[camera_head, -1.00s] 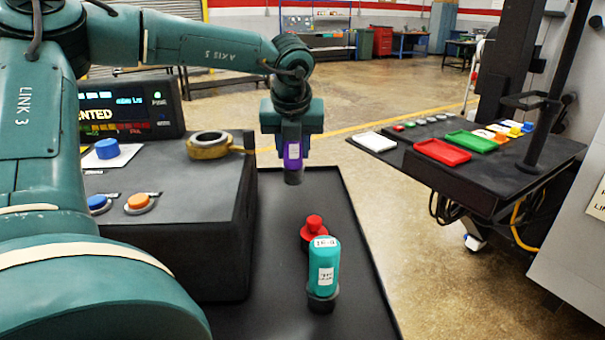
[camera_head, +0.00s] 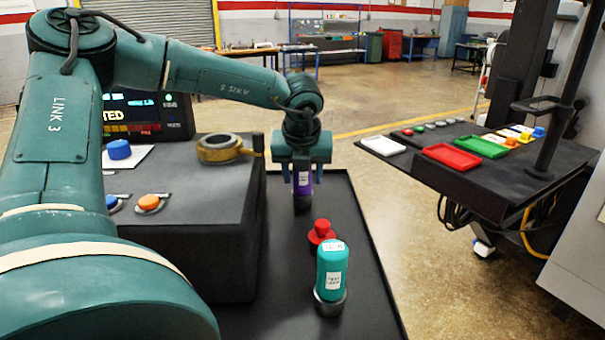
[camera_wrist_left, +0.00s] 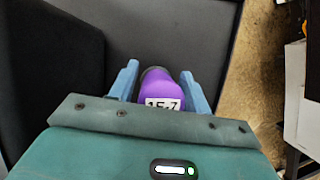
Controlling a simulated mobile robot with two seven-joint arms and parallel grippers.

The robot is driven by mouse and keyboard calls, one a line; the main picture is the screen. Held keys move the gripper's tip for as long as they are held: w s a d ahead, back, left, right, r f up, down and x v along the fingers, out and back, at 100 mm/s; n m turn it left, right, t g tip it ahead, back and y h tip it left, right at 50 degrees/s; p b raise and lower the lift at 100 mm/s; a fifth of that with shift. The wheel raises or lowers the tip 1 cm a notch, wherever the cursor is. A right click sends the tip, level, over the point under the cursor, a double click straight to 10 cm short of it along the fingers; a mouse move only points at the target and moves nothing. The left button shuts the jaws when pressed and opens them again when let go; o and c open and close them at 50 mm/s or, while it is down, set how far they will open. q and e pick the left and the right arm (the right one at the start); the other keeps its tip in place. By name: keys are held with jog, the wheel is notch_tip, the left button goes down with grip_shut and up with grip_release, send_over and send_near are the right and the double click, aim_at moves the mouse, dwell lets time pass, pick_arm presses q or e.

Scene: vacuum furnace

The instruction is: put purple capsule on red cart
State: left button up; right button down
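The purple capsule (camera_head: 303,183) is upright over the far part of the black tray, with a dark lower end. My left gripper (camera_head: 303,172) is around its upper part from above. In the left wrist view the purple capsule (camera_wrist_left: 160,92), labelled 15-7, sits between the two blue fingers (camera_wrist_left: 159,88), which look shut on it. I cannot tell whether its bottom touches the tray. A red tray (camera_head: 452,157) lies on the dark cart (camera_head: 480,182) at right; no other red cart shows. My right gripper is out of view.
A teal capsule (camera_head: 332,265) stands in a dark ring on the black tray (camera_head: 265,315), with a red knobbed piece (camera_head: 321,233) behind it. A dark console (camera_head: 190,240) stands left. Green, white and orange pieces share the cart. Open floor separates tray and cart.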

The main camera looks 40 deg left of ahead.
pick_arm(q)
jog(key=shift+o, duration=0.8)
jog(key=shift+d+r, duration=0.1)
jog(key=shift+r, duration=0.45)
jog(key=v, duration=1.1)
jog(key=shift+s+b, duration=0.2)
jog(key=shift+b, duration=0.15)
